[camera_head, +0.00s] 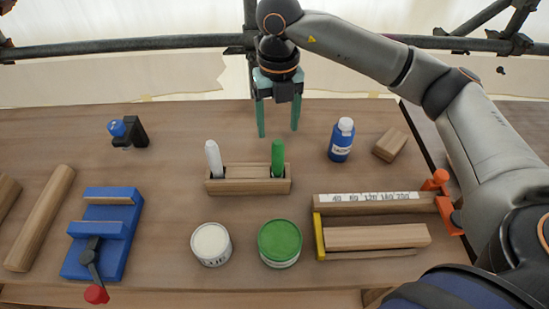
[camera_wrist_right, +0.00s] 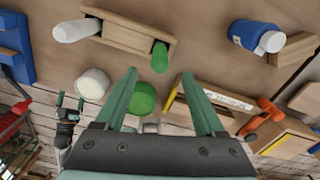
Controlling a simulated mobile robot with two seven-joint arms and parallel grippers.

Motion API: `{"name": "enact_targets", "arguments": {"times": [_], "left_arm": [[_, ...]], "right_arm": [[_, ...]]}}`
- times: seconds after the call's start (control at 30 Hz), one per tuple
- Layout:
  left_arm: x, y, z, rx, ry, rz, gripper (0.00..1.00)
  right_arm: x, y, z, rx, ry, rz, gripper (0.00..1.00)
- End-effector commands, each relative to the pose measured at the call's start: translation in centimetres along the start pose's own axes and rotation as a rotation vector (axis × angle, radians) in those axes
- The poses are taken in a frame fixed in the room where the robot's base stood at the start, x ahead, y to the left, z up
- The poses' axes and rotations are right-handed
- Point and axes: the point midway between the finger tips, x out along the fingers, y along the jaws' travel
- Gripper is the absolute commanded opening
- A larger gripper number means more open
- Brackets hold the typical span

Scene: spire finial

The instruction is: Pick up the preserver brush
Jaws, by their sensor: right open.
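Two brushes stand handle-up in a wooden holder (camera_head: 232,186): one with a green handle (camera_head: 278,157), one with a white handle (camera_head: 213,158). I cannot tell from labels which is the preserver brush. The green handle (camera_wrist_right: 160,57) and white handle (camera_wrist_right: 76,31) also show in the right wrist view. Their bristles are hidden in the holder. My right gripper (camera_head: 278,131) is open and empty, above the bench behind the holder, apart from both brushes. My left gripper (camera_wrist_right: 70,103) shows small at the left of the wrist view, its fingers apart and empty.
A white can (camera_head: 211,244) and a green-topped can (camera_head: 280,243) stand in front of the holder. A blue bottle (camera_head: 341,140) and wooden block (camera_head: 390,145) are to the right. A sanding rack (camera_head: 370,204) is front right, a blue vise (camera_head: 100,235) left.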

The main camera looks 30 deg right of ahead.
Motion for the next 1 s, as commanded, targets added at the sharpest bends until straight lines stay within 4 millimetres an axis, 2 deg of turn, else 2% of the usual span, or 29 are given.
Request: {"name": "enact_targets", "arguments": {"times": [0.1, 0.2, 0.43, 0.7, 1.0], "left_arm": [[-0.2, 0.1, -0.1, -0.001, -0.004, 0.001, 1.00], [-0.3, 0.1, -0.1, -0.001, -0.004, 0.001, 1.00], [-0.6, 0.1, -0.4, -0.001, -0.004, 0.002, 1.00], [-1.1, 0.2, -1.0, -0.001, -0.004, 0.002, 1.00], [-1.0, 0.2, -1.1, -0.001, -0.002, 0.001, 1.00]], "right_arm": [[2.3, 0.0, -0.1, -0.001, 0.004, -0.002, 0.71], [3.6, 0.0, -0.1, -0.002, 0.003, 0.000, 0.71], [5.4, 0.0, -0.1, -0.002, 0.003, 0.000, 0.71], [9.2, 0.0, -0.3, -0.001, 0.003, 0.000, 0.71], [9.8, 0.0, -0.2, -0.002, 0.000, 0.001, 0.71]]}}
